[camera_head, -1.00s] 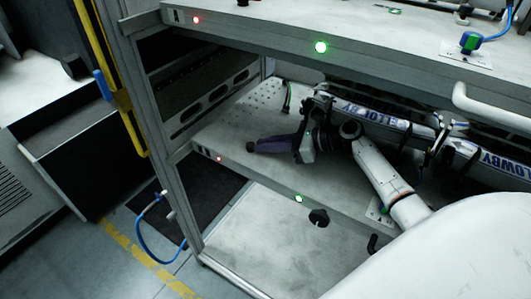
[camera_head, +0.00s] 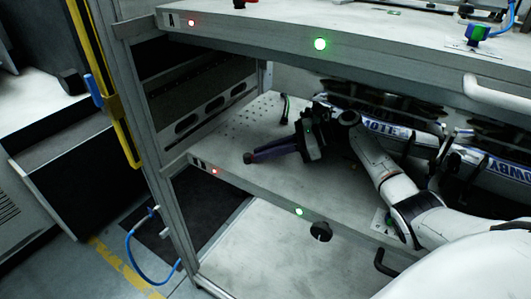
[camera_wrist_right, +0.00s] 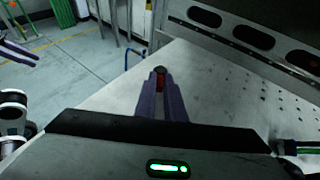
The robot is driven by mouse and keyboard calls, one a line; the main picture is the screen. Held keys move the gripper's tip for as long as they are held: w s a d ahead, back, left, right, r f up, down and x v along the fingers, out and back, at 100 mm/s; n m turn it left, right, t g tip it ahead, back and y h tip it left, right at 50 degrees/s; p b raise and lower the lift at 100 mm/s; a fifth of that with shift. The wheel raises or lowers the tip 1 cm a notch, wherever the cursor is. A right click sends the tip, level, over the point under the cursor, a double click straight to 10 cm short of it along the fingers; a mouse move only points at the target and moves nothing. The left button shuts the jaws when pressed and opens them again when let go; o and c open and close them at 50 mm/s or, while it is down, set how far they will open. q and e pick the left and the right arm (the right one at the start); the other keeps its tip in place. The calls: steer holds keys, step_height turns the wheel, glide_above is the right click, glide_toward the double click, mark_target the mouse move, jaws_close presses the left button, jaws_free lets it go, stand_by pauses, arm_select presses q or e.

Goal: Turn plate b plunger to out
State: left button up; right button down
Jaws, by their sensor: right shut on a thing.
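Plate b seems to be the pale middle shelf plate (camera_head: 325,185), which runs under my right arm. My right gripper (camera_head: 250,157) reaches over its left part, with its purple fingers pointing left. They are shut on the plunger, a small dark knob (camera_head: 247,158) at their tips. In the right wrist view the plunger (camera_wrist_right: 160,71) shows a black top and a red part between the fingers (camera_wrist_right: 160,85). Its base is partly hidden by the fingers. Purple fingers of my left gripper (camera_wrist_right: 18,48) show at the left edge of that view; their opening is unclear.
An upper plate (camera_head: 400,45) lies above my right arm. Lettered magazines (camera_head: 385,128) stand behind it. A red light (camera_head: 214,171) and a green light (camera_head: 299,211) sit on the middle shelf's front edge, with a black knob (camera_head: 320,231) below. A post (camera_head: 150,150) stands left.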

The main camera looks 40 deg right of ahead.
steer(key=c, duration=1.8)
jaws_free()
steer(key=shift+c, duration=0.2)
steer(key=v, duration=1)
steer(key=shift+d+r, duration=0.1)
